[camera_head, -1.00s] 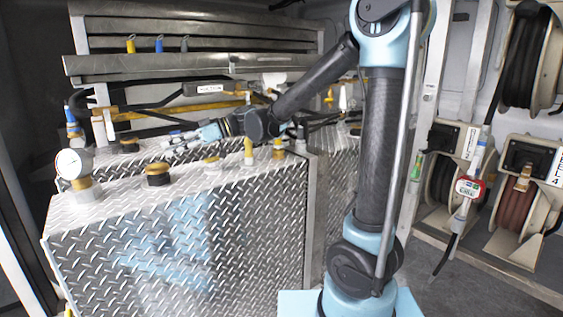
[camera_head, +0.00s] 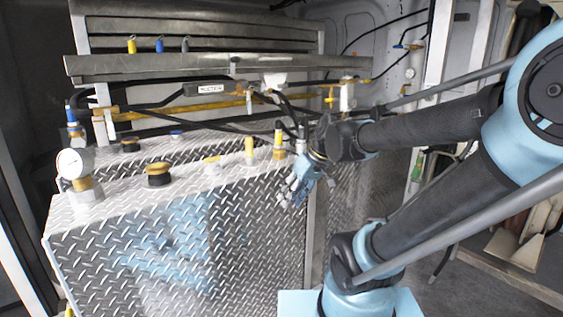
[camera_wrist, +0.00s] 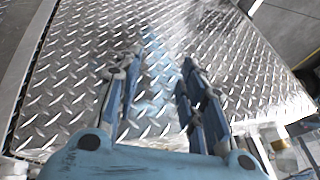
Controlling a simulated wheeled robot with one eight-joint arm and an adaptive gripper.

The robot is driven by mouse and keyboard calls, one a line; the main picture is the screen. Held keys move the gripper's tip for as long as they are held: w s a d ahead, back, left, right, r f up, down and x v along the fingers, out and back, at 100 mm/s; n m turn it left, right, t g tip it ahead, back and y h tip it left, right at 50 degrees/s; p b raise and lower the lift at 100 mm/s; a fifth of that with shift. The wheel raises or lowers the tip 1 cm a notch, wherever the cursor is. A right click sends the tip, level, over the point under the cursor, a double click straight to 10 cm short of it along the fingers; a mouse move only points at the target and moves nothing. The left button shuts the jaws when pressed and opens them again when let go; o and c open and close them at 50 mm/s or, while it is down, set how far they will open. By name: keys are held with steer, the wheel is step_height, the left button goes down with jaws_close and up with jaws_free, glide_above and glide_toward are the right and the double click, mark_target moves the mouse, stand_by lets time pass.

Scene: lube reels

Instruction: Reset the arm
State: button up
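My gripper (camera_head: 291,196) hangs near the front right corner of the diamond-plate tank (camera_head: 110,262), in front of its side and pointing down. In the wrist view its two blue fingers (camera_wrist: 158,68) are spread apart with only the tank's plate (camera_wrist: 85,75) behind them, so it is open and empty. My arm reaches in from the right of the head view.
On the tank's top stand a pressure gauge (camera_head: 72,165), a yellow-and-black cap (camera_head: 158,174) and yellow fittings (camera_head: 279,145). A metal shelf (camera_head: 200,66) and hoses lie behind. Reels at the right are largely hidden by my arm.

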steer(key=s+d+f+m+h, duration=0.2)
steer(key=s+d+f+m, duration=0.1)
steer(key=d, duration=0.5)
steer(key=s+d+f+m+h, duration=0.3)
steer(key=s+d+f, duration=0.1)
steer(key=d, duration=0.3)
steer(key=shift+s+d+f+m, duration=0.3)
steer(key=shift+s+d+f, duration=0.05)
steer(key=shift+d+f, duration=0.1)
steer(key=shift+c, duration=0.4)
